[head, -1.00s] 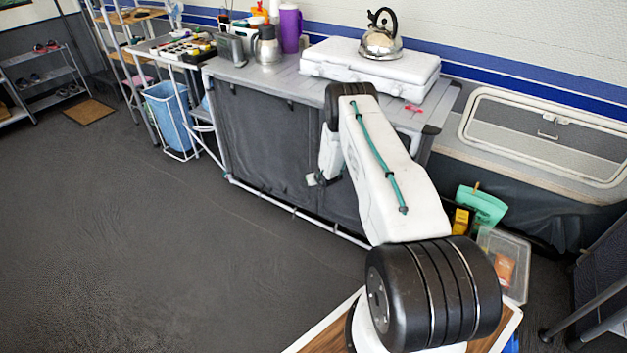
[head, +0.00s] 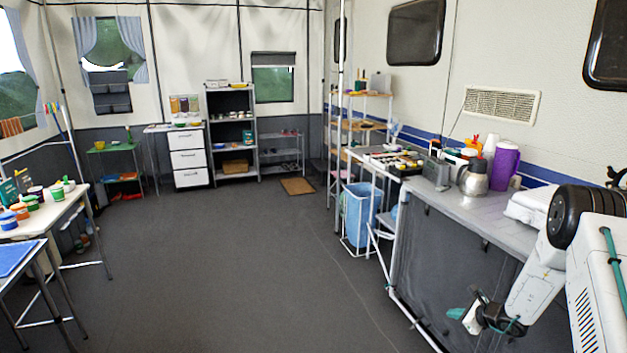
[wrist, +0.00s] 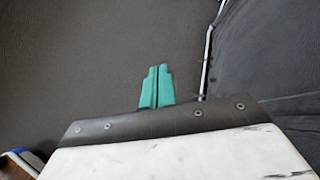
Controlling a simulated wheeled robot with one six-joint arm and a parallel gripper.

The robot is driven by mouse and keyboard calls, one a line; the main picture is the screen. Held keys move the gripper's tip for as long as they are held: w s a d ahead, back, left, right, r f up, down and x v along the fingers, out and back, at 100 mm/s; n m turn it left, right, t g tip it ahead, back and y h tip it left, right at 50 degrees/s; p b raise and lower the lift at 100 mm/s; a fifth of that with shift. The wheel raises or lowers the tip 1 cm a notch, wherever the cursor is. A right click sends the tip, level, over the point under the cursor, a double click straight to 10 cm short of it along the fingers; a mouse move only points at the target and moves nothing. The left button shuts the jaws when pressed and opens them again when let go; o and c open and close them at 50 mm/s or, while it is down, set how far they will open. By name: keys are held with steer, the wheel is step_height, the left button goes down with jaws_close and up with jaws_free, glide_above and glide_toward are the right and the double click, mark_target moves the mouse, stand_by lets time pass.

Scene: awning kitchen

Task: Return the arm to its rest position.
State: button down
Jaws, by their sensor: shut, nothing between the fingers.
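My gripper (head: 459,314) shows at the lower right in the head view, in front of the dark cloth front of the grey counter (head: 448,205). In the wrist view its two teal fingers (wrist: 157,88) lie side by side, shut with nothing between them. The fingers are over bare dark floor. My white arm is bent at the right edge of the head view.
The grey counter carries a metal jug (head: 474,180), a purple container (head: 503,166) and a white case (head: 530,205). A blue bin (head: 358,213) stands beyond it. Tables with jars (head: 45,212) stand at the left. The middle floor (head: 230,260) is clear.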

steer(key=s+a+r+n+g+y, duration=0.1)
steer(key=s+a+r+n+g, duration=0.1)
steer(key=s+a+r+n, duration=0.5)
steer(key=s+a+r+n+g+y, duration=0.2)
steer(key=s+a+r+g, duration=0.15)
steer(key=r, duration=0.65)
steer(key=s+a+r+n+g+y, duration=0.1)
steer(key=s+a+r+n+g, duration=0.1)
steer(key=s+a+r+n, duration=0.45)
steer(key=s+a+r+n+h, duration=0.1)
steer(key=s+r+n+h, duration=0.2)
steer(key=s+r, duration=0.3)
steer(key=s+a+r+n+h, duration=0.1)
steer(key=s+r+n+h, duration=0.2)
steer(key=s+r, duration=0.4)
steer(key=s+a+r+n+h, duration=0.1)
steer(key=s+r+n, duration=0.4)
steer(key=s, duration=1.3)
steer(key=shift+s+r+h, duration=0.15)
steer(key=shift+r+h, duration=0.75)
